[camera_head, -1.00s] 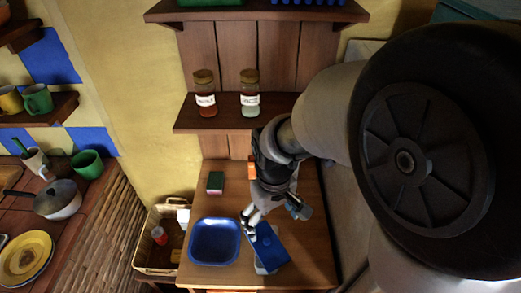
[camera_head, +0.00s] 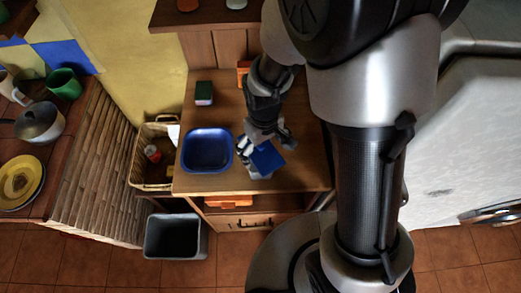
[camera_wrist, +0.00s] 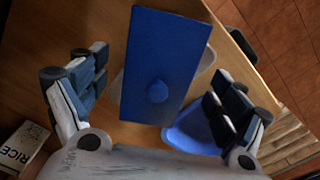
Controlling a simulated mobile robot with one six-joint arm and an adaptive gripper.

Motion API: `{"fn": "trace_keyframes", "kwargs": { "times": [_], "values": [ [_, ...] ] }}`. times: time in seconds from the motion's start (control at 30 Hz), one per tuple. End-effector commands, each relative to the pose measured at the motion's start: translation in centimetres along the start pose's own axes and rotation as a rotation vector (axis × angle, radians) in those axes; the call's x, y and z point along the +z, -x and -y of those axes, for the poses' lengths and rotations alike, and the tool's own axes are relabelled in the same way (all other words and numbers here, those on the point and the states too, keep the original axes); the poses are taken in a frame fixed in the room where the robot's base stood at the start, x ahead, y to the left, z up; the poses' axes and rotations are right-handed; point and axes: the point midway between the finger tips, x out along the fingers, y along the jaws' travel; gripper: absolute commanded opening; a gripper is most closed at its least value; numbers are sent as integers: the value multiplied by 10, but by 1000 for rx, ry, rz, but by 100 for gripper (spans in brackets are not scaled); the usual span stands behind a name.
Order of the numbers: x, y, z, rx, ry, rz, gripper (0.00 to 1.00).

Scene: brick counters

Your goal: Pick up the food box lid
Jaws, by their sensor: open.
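The food box lid (camera_wrist: 160,50) is a flat blue rectangle with a round blue knob in its middle. In the wrist view it lies between my spread fingers. Pale edges of what seems to be the box (camera_wrist: 207,62) show beneath it on both sides. In the head view the lid (camera_head: 267,157) is on the wooden table, partly hidden by my gripper (camera_head: 262,148). My gripper (camera_wrist: 155,88) is open and empty, with one finger on each side of the lid. I cannot tell the exact height of the fingertips over it.
A blue square dish (camera_head: 207,168) stands just left of the lid. A box marked RICE (camera_wrist: 20,148) shows in the wrist view. A basket (camera_head: 152,155) and grey bin (camera_head: 176,237) stand beside the table.

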Motion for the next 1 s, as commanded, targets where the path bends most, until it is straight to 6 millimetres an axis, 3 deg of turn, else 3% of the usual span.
{"fn": "trace_keyframes", "kwargs": {
  "times": [0.27,0.9,1.0],
  "values": [
    [0,-6,0,0,0,-2,89],
    [0,-5,0,0,0,-1,47],
    [0,-5,0,0,0,-1,47]
  ]
}}
